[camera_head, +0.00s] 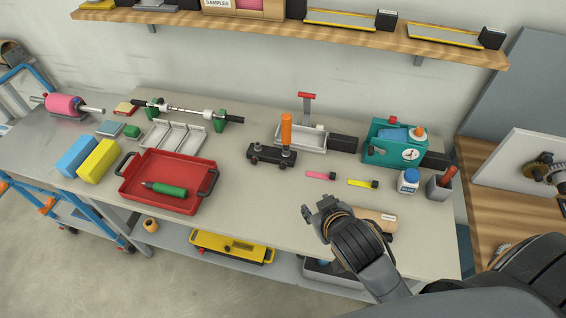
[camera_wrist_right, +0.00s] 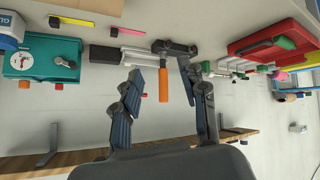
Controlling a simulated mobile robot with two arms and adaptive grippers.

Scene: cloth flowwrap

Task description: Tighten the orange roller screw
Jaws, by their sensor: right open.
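An orange cylinder (camera_head: 286,128) stands upright on a dark bracket (camera_head: 270,155) with round knobs, near the middle of the bench. I cannot tell which part is the screw. In the right wrist view the scene is upside down; the orange cylinder (camera_wrist_right: 163,85) shows between my spread fingers, beyond them, and the dark bracket (camera_wrist_right: 174,47) is above it. My right gripper (camera_head: 317,211) is open and empty over the front edge of the bench, in front and to the right of the bracket, apart from it. My left gripper is out of view.
A grey tray (camera_head: 306,142) is close behind the orange cylinder. Pink (camera_head: 320,175) and yellow (camera_head: 362,183) markers lie to the right. A white bottle (camera_head: 409,181) and teal device (camera_head: 384,151) are further right. A red tray (camera_head: 148,207) holds a green-handled tool at left.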

